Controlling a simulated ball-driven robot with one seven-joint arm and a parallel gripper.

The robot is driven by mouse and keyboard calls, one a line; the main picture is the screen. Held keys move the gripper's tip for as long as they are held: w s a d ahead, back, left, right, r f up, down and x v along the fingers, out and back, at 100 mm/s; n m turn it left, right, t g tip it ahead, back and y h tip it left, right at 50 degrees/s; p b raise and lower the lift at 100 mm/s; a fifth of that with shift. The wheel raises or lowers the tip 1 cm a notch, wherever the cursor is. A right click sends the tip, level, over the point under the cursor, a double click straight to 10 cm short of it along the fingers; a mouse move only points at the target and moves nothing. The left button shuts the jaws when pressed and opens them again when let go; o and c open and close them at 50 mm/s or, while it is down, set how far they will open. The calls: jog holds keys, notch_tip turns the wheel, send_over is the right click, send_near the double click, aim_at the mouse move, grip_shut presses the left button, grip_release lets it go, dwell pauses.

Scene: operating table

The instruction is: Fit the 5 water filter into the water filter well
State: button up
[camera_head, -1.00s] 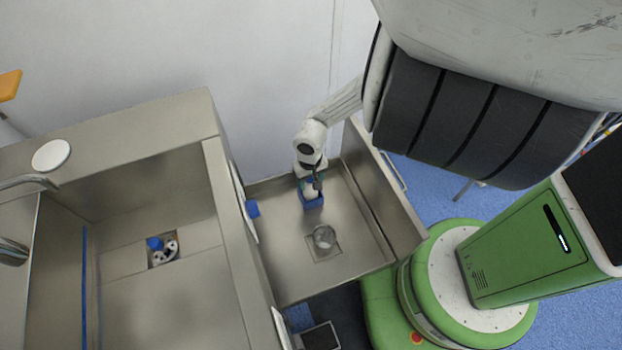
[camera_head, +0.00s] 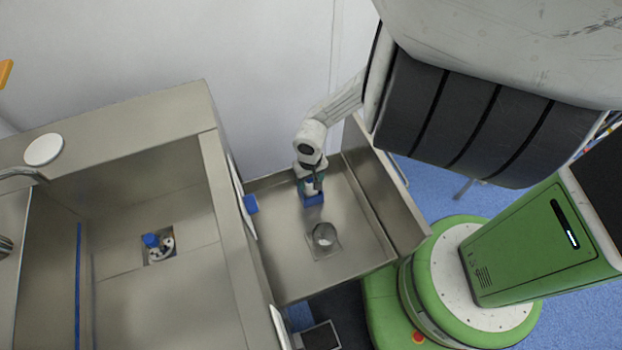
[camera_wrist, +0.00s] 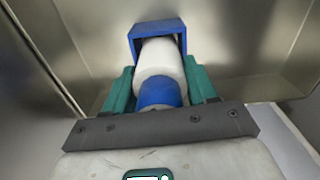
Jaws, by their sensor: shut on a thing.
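My gripper (camera_wrist: 160,92) has its green fingers on both sides of a water filter, a white cylinder (camera_wrist: 160,62) with a blue cap (camera_wrist: 160,93) on the near end, and is shut on it. The filter's far end meets an open blue box (camera_wrist: 160,28); I cannot tell how deep it sits inside. In the head view my gripper (camera_head: 311,186) is low in the small right basin, directly above the blue box (camera_head: 313,200). A square well (camera_head: 146,257) in the large left basin holds white round parts and a blue-capped piece (camera_head: 151,240).
A blue piece (camera_head: 251,204) is at the divider between the basins. A white disc (camera_head: 44,149) lies on the left counter.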

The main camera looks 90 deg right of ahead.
jog(key=shift+f+b, duration=0.55)
jog(key=shift+f, duration=0.15)
jog(key=o, duration=1.2)
jog(key=shift+o, duration=0.2)
notch_tip(320, 180, up, 11)
jog(key=shift+p, duration=1)
jog(key=shift+s, duration=0.1)
